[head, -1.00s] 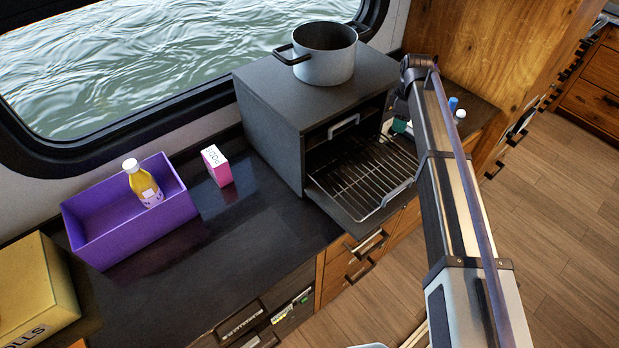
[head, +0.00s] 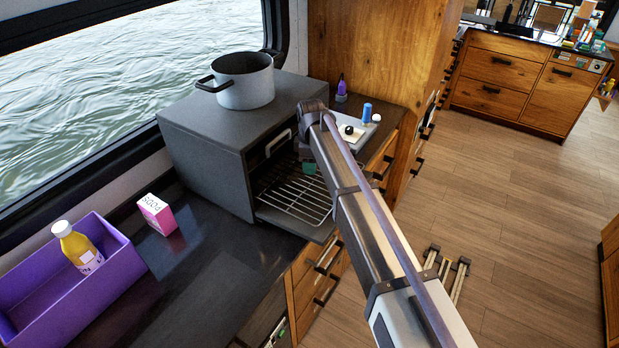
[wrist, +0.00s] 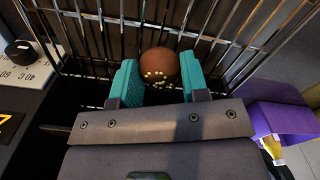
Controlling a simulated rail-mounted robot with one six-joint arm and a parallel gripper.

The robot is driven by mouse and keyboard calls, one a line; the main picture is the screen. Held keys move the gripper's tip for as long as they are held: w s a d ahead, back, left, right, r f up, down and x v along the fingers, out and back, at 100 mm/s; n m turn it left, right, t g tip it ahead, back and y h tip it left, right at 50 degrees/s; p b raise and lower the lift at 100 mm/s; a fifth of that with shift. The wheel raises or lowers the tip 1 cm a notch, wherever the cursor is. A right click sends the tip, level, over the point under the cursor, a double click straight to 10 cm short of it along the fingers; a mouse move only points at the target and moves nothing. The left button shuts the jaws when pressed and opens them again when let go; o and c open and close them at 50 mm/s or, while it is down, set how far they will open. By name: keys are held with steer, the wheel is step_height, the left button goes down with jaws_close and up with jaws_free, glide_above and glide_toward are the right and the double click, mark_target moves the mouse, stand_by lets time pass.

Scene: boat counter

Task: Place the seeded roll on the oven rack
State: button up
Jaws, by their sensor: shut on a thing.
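The seeded roll (wrist: 159,66), brown and round with pale seeds, sits between the teal fingertips of my gripper (wrist: 160,80) in the wrist view. My gripper is shut on it. The wire oven rack (head: 288,195) extends over the lowered door of the dark oven in the head view. Its bars also show behind the roll in the wrist view (wrist: 215,48). My gripper (head: 308,167) is at the right side of the oven opening in the head view, where the roll cannot be made out. Whether the roll touches the rack is unclear.
A grey pot (head: 246,82) stands on the oven (head: 207,142). On the counter left of it are a pink-and-white box (head: 157,214) and a purple bin (head: 105,262) holding a yellow bottle (head: 78,247). A blue-capped item (head: 367,112) stands right of the oven. Bare counter (head: 215,255) lies in front.

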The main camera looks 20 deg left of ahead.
step_height(320, 180, down, 4)
steer(key=b, duration=0.2)
steer(key=shift+s+r+b, duration=0.1)
steer(key=shift+r+b, duration=0.05)
steer(key=shift+b, duration=0.15)
steer(key=shift+r+p, duration=0.3)
steer(key=shift+f, duration=0.25)
steer(key=o, duration=0.9)
steer(key=shift+r, duration=0.1)
step_height(320, 180, up, 13)
steer(key=p, duration=1.2)
steer(key=shift+f, duration=0.35)
